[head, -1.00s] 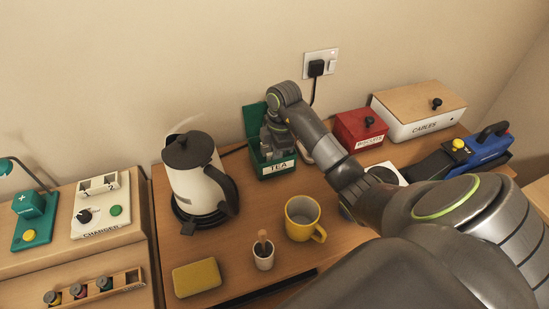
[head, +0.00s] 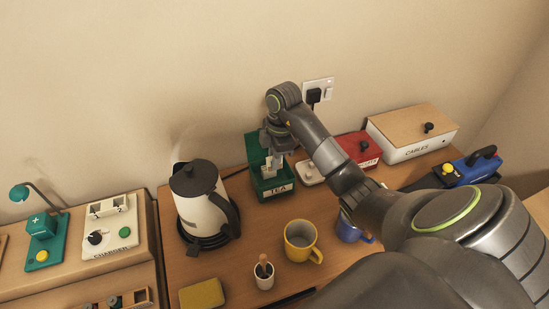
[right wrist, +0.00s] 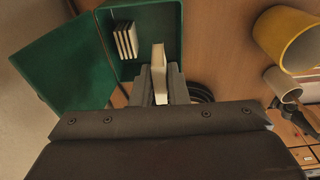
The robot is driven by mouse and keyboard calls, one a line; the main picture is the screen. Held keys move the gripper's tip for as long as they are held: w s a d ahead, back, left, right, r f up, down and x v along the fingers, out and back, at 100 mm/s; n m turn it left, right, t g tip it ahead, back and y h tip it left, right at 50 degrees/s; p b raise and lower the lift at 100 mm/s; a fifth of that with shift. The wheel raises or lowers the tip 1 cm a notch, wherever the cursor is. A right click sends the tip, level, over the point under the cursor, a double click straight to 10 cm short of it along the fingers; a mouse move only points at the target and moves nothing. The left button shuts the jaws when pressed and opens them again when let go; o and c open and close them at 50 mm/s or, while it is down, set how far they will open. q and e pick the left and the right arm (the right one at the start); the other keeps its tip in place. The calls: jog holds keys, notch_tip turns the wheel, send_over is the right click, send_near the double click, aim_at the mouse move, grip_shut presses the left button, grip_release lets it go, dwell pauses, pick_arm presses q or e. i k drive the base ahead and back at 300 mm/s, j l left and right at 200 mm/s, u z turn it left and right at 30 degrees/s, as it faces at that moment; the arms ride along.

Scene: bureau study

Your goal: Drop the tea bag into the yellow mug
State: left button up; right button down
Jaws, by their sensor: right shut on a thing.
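My right gripper (head: 272,158) is over the open green tea box (head: 275,190), which has a TEA label on its front. In the right wrist view its fingers (right wrist: 160,84) are shut on a pale, flat tea bag (right wrist: 159,62). The tea bag is seen from above, close to the box's edge; its exact height above the box is hard to tell. Several more tea bags (right wrist: 125,40) stand in a row inside the box. The yellow mug (head: 288,246) stands upright in front of the box, with its handle to the right. My left gripper is not in view.
A white kettle (head: 200,208) stands left of the tea box. A small cup with a wooden stick (head: 263,280) and a yellow sponge (head: 202,293) are near the yellow mug. A blue mug (head: 350,232) is right of it, beside my arm. A red box (head: 366,150) stands behind.

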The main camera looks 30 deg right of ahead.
aim_at(300, 245)
jog(key=z, duration=1.3)
jog(key=k+j+u, duration=0.7)
jog(key=k+j, duration=0.15)
